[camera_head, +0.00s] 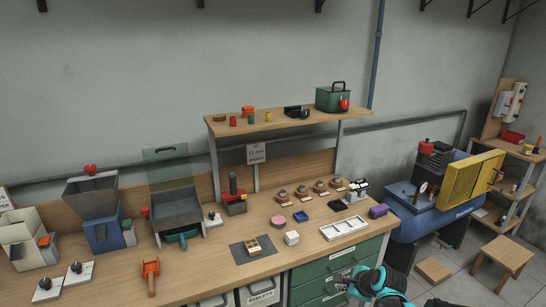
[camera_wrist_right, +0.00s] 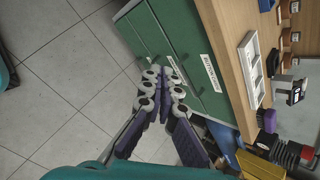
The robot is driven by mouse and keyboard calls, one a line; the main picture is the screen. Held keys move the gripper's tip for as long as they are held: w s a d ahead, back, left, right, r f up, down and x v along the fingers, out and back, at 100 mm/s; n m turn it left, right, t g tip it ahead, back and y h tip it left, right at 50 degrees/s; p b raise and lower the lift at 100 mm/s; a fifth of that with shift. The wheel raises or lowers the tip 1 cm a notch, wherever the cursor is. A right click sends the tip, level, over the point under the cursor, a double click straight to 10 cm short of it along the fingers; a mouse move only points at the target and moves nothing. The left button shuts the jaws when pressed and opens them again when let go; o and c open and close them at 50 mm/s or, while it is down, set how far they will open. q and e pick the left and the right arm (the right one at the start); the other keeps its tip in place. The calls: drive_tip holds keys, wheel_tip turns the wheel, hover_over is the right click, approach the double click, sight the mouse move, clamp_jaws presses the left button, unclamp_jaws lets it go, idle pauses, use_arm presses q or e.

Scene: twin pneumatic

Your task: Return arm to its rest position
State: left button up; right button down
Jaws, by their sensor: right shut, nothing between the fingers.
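My right gripper (camera_head: 345,281) is at the bottom of the head view, in front of the green drawer cabinet (camera_head: 312,278) below the bench edge. In the right wrist view my right gripper (camera_wrist_right: 162,85) points toward the green drawers (camera_wrist_right: 172,45), its fingers shut with nothing between them. I cannot tell from these views whether the fingertips touch the drawer fronts. My left gripper is not in view.
A stool (camera_head: 507,252) stands on open tiled floor.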

drive_tip(key=s+a+r+n+h, duration=0.1)
drive_tip(key=s+r+n, duration=0.3)
drive_tip(key=s+n, duration=0.7)
drive_tip(key=s+a+r+n+h, duration=0.1)
drive_tip(key=s+a+r+n, duration=0.2)
drive_tip(key=s+n, duration=0.8)
drive_tip(key=shift+s+a+r+h, duration=0.25)
drive_tip(key=shift+s+r, duration=0.45)
drive_tip(key=shift+s, duration=0.85)
